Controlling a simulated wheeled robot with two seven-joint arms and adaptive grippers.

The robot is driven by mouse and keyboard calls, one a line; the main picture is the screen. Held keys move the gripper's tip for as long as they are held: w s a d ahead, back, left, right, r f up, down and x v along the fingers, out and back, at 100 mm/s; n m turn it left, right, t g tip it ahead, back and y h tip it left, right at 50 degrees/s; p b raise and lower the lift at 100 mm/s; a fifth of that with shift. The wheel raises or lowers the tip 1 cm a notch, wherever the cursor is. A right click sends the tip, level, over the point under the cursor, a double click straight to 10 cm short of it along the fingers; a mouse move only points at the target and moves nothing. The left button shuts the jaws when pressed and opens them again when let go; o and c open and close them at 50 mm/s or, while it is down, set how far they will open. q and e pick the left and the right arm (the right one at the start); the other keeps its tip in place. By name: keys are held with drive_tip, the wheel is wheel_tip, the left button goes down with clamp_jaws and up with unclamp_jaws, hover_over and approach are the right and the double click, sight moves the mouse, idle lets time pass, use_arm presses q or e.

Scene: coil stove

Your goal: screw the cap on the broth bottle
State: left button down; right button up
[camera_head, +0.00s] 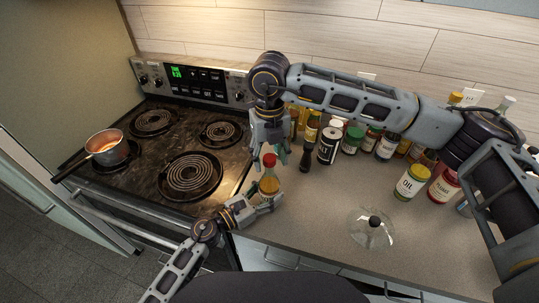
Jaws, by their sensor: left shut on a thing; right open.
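The broth bottle (268,184), with amber contents, stands upright on the counter near the stove's right edge. A red cap (269,160) sits at the top of its neck; I cannot tell how tightly it is seated. My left gripper (267,201) is shut on the lower part of the bottle. My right gripper (269,152) hangs down from above, open, with its fingers around or just above the red cap. Its fingers partly hide the area behind the cap.
A dark pepper mill (306,158) stands close right of the bottle, with several jars and bottles behind. The coil stove (180,140) bears a pot (107,148). The front counter is mostly clear.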

drive_tip(key=shift+r, duration=0.1)
wheel_tip(320, 180, up, 12)
idle(0.9)
use_arm(q)
drive_tip(key=shift+c, duration=2.1)
unclamp_jaws()
drive_tip(key=shift+a, duration=0.1)
drive_tip(key=shift+v, duration=5.95)
drive_tip(key=shift+s+f, duration=0.1)
drive_tip(key=shift+s, duration=0.1)
use_arm(e)
drive_tip(key=shift+s+f, duration=0.1)
drive_tip(key=shift+f, duration=0.1)
